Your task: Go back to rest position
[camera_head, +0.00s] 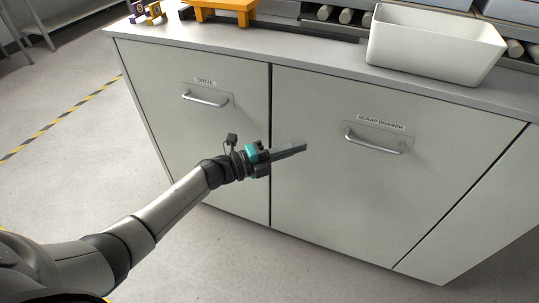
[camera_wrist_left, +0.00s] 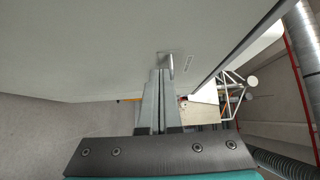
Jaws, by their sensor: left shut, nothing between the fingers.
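My left arm comes in from the lower left in the head view. Its gripper (camera_head: 303,146) is in front of the cabinet, below and between the two drawer handles. In the left wrist view, the gripper's fingers (camera_wrist_left: 161,75) are together with nothing between them. A handle (camera_wrist_left: 167,62) shows just past the fingertips in that view; I cannot tell whether they touch it. My right gripper is in neither view.
The cabinet has a left front with a handle (camera_head: 205,100) and a scrap drawer (camera_head: 330,200) with a handle (camera_head: 375,143); both fronts look shut. A white bin (camera_head: 432,48) and an orange stand (camera_head: 222,5) are on the counter (camera_head: 290,47). Open floor (camera_head: 80,150) lies left.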

